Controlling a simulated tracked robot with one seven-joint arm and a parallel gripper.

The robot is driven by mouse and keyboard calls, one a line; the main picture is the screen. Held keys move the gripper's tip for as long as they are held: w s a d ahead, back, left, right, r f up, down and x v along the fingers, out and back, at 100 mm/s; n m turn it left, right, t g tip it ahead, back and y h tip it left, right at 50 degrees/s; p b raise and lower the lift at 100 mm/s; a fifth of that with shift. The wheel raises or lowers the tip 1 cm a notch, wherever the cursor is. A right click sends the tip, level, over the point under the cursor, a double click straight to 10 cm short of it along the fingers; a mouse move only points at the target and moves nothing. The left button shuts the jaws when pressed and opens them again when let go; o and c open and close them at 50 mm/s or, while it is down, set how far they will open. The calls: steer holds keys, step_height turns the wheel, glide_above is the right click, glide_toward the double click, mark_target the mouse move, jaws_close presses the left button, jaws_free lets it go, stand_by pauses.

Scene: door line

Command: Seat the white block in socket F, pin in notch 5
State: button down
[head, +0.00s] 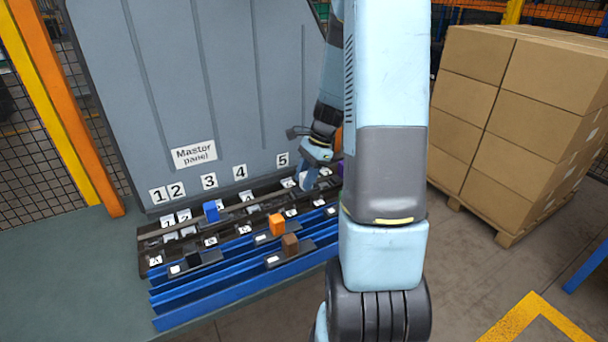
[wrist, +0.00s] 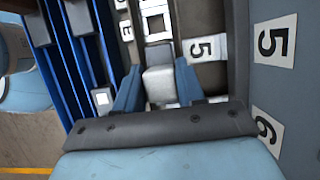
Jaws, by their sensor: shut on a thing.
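My gripper (wrist: 158,74) is shut on the white block (wrist: 159,86), which sits between its two blue fingers in the wrist view. A dark slot strip with a white square outline (wrist: 154,20) lies just beyond the block. A label 5 (wrist: 207,48) is beside the right finger. In the head view my gripper (head: 312,176) is low over the right part of the dark socket rack (head: 150,245), below the panel's number 5 (head: 283,160). Socket F's letter is not readable, and I cannot tell whether the block touches the rack.
The grey master panel (head: 230,80) rises behind the rack. A purple block (head: 340,168) is partly hidden by my arm. Stacked cartons (head: 520,110) stand at right.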

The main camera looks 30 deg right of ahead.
steer(key=shift+d+f, duration=0.1)
steer(key=c, duration=0.6)
jaws_free()
steer(key=v, duration=1.3)
steer(key=shift+r, duration=0.3)
